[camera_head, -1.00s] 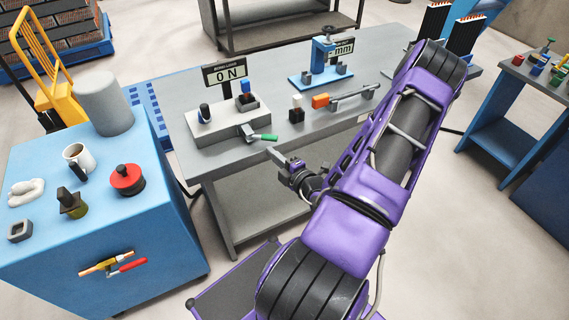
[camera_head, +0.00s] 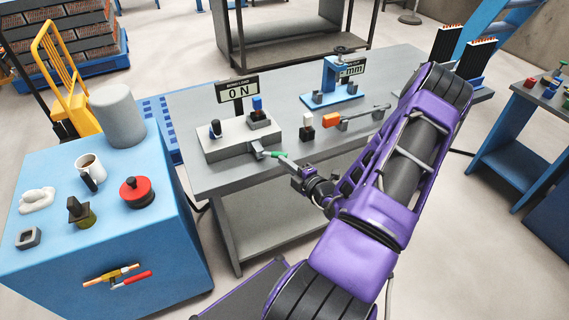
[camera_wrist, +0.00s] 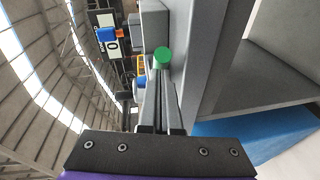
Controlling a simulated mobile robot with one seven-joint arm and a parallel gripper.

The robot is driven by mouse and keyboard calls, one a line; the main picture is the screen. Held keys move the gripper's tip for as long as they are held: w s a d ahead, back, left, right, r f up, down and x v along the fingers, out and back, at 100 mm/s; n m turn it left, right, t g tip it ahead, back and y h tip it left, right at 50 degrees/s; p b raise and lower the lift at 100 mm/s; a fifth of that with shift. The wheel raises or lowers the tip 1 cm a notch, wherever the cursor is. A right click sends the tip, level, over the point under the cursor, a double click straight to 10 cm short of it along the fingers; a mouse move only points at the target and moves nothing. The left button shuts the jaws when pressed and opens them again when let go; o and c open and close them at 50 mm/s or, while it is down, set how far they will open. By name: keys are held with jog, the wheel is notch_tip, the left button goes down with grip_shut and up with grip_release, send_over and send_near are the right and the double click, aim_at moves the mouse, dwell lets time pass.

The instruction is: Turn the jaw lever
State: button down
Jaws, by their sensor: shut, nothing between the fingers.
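The jaw lever is a short grey lever with a green handle (camera_head: 279,155). It sticks out to the right from the front of a grey bench device (camera_head: 240,137). My gripper (camera_head: 293,165) is shut and empty, with its fingertips close to the handle's free end. In the wrist view the round green handle end (camera_wrist: 163,57) shows just beyond the tips of my gripper (camera_wrist: 160,80). I cannot tell whether they touch. The rest of the lever is mostly hidden there. A sign reading "0 N" (camera_head: 237,90) stands behind the device.
The grey workbench (camera_head: 215,174) also holds a blue stand (camera_head: 332,95), a black-and-white block (camera_head: 307,127) and an orange-handled tool (camera_head: 331,119). A blue cabinet (camera_head: 150,240) with a mug (camera_head: 90,168) and a red knob (camera_head: 137,193) stands at the left.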

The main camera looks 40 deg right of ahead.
jog(key=shift+d+y, duration=0.25)
jog(key=shift+y, duration=0.05)
jog(key=d+n+y, duration=0.1)
jog(key=w+n+y, duration=0.1)
jog(key=y, duration=0.1)
jog(key=d+n+y, duration=0.1)
jog(key=n+y, duration=0.1)
jog(key=shift+w+d+g, duration=0.3)
jog(key=shift+d+g, duration=0.05)
jog(key=shift+g, duration=0.05)
jog(key=shift+w+d, duration=0.4)
jog(key=shift+d, duration=0.1)
jog(key=shift+r, duration=0.1)
